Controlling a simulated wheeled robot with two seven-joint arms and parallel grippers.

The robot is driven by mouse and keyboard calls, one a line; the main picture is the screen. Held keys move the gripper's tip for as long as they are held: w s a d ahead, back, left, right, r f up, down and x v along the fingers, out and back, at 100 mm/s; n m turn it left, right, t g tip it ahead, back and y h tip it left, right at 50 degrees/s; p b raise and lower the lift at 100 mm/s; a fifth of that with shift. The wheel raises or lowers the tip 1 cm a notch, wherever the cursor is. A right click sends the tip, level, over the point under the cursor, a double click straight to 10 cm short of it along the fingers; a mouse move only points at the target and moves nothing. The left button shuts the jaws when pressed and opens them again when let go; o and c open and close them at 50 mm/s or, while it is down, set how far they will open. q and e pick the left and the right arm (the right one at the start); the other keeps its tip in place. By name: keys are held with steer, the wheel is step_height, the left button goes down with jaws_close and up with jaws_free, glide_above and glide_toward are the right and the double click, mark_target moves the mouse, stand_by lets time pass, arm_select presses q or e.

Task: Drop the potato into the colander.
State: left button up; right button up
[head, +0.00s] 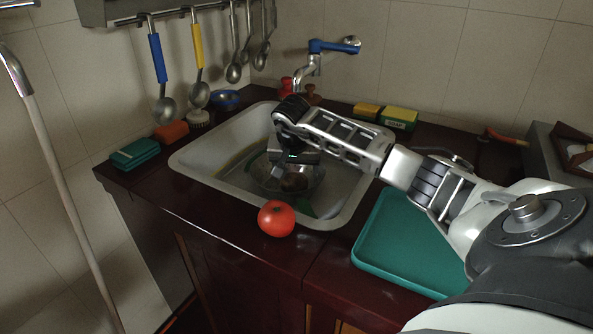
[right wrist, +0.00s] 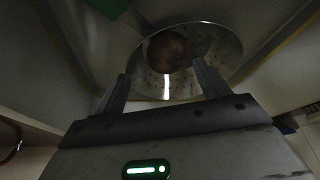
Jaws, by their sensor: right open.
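The colander (head: 314,187) is a metal bowl with holes, standing in the sink. It also shows in the right wrist view (right wrist: 228,48). The brown potato (head: 295,182) appears inside the colander in both views, and in the right wrist view (right wrist: 168,52) it lies just beyond the fingertips. My right gripper (head: 291,168) points down over the colander. Its two fingers are spread apart with nothing held between them, as the right wrist view (right wrist: 161,72) shows. The gripper hides part of the colander in the head view. My left gripper is not in view.
The sink (head: 212,178) is set into a dark counter. A tomato (head: 276,218) stands at its front edge, and a teal tray (head: 400,245) lies to its right. The blue-handled faucet (head: 325,47) rises behind. Ladles (head: 160,75) hang at upper left. Sponges (head: 399,117) sit at the back.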

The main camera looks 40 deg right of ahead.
steer(key=v, duration=1.1)
steer(key=shift+r, duration=0.15)
steer(key=shift+s, duration=0.1)
